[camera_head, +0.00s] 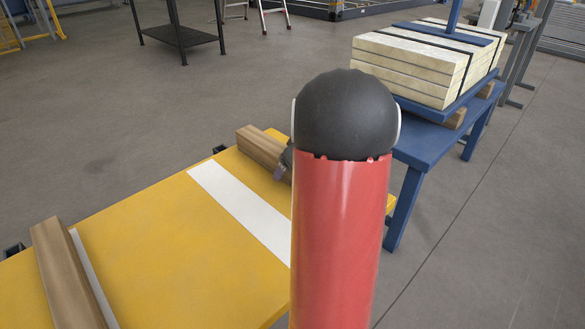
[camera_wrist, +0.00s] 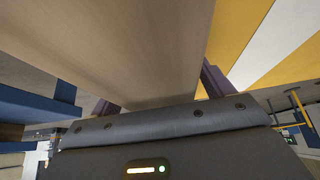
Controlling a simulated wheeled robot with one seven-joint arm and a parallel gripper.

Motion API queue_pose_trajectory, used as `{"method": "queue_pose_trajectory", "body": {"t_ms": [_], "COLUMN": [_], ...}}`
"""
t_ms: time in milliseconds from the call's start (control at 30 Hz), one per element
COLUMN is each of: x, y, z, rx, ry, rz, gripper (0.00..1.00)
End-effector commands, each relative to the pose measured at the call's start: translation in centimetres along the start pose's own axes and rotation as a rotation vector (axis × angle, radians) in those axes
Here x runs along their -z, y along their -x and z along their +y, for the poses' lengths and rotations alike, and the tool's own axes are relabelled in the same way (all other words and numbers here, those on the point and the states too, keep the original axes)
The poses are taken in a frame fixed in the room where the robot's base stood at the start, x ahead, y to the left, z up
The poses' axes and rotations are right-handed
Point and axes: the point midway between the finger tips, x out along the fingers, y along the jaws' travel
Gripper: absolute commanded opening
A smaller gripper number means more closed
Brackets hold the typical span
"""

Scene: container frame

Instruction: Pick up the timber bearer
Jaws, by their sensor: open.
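A brown timber bearer (camera_head: 259,147) lies at the far edge of the yellow table (camera_head: 190,250), partly hidden behind my red and black arm. Another timber bearer (camera_head: 66,275) lies across the table at the left, beside a white stripe. My gripper (camera_head: 284,166) is at the first bearer, mostly hidden by my arm in the head view. In the wrist view the bearer (camera_wrist: 130,45) fills the upper middle, and my open gripper (camera_wrist: 162,92) has one dark finger on each side of it. I cannot tell whether the fingers touch it.
A blue table (camera_head: 430,140) at the right carries a strapped stack of pale boards (camera_head: 410,70) on a blue plate and wooden blocks. A dark stand (camera_head: 180,36) is at the back left. The grey floor (camera_head: 100,130) beyond the yellow table is clear.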

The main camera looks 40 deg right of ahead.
Motion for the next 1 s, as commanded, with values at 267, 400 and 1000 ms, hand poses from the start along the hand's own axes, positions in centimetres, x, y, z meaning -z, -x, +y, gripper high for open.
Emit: {"method": "queue_pose_trajectory", "body": {"t_ms": [267, 400, 1000], "x": [-0.01, -0.02, 0.32], "y": [0.03, 0.03, 0.48], "z": [-0.01, -0.01, 0.04], "rx": [0.000, 0.001, -0.002], "ry": [0.000, 0.000, 0.001], "rz": [0.000, 0.000, 0.003], "gripper": [0.50, 0.32, 0.00]}}
